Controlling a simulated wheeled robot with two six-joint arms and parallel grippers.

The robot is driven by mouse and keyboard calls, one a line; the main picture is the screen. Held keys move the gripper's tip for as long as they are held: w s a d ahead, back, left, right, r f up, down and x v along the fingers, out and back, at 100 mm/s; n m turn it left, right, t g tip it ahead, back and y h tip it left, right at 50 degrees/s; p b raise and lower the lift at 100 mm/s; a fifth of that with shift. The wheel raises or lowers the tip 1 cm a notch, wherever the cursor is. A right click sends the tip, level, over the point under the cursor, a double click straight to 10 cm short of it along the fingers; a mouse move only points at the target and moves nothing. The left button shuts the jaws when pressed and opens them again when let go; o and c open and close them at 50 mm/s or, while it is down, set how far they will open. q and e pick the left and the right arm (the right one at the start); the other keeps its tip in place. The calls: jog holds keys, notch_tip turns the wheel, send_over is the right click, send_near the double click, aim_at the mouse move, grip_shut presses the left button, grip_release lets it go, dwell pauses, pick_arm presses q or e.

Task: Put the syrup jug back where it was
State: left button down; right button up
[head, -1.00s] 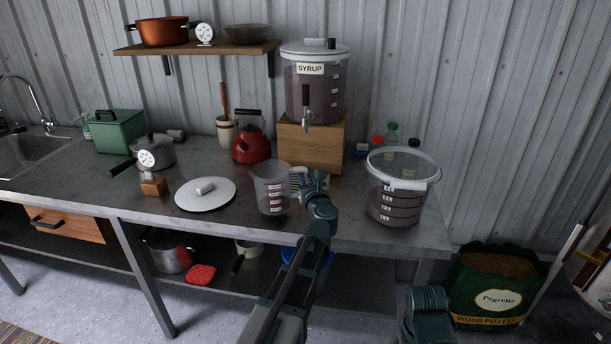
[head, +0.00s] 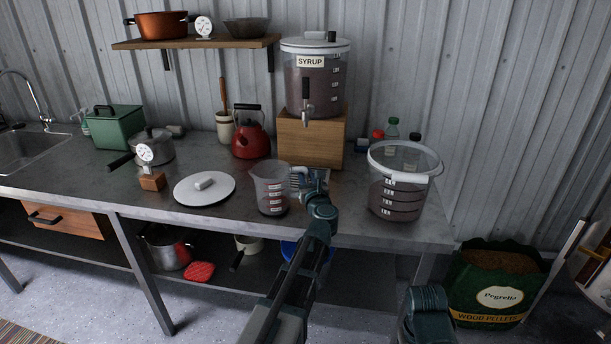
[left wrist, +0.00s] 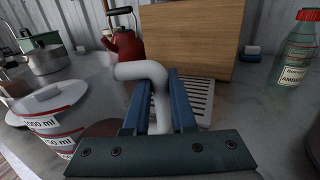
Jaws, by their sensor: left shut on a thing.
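The syrup jug (head: 270,188) is a clear measuring jug with red-and-white marks, upright low over the front part of the counter, between the round white lid and my left arm. I cannot tell whether its base touches the counter. My left gripper (head: 308,184) is shut on the jug's pale handle. In the left wrist view the blue fingers (left wrist: 160,103) grip that handle from both sides, with the marked jug wall (left wrist: 50,120) at the left. Part of my right arm shows at the bottom; its gripper is not in view.
The syrup dispenser (head: 318,80) stands on a wooden block (head: 310,142) behind the jug, with a slotted tray (left wrist: 200,92) in front. The white lid (head: 205,189) lies left. A clear bucket (head: 398,195) stands right. The red kettle (head: 250,140) is behind.

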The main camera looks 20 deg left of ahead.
pick_arm(q)
jog(key=shift+f+b, duration=0.3)
jog(key=shift+f, duration=0.05)
jog(key=c, duration=0.7)
grip_release()
jog(key=shift+o, duration=0.2)
jog(key=v, duration=1.4)
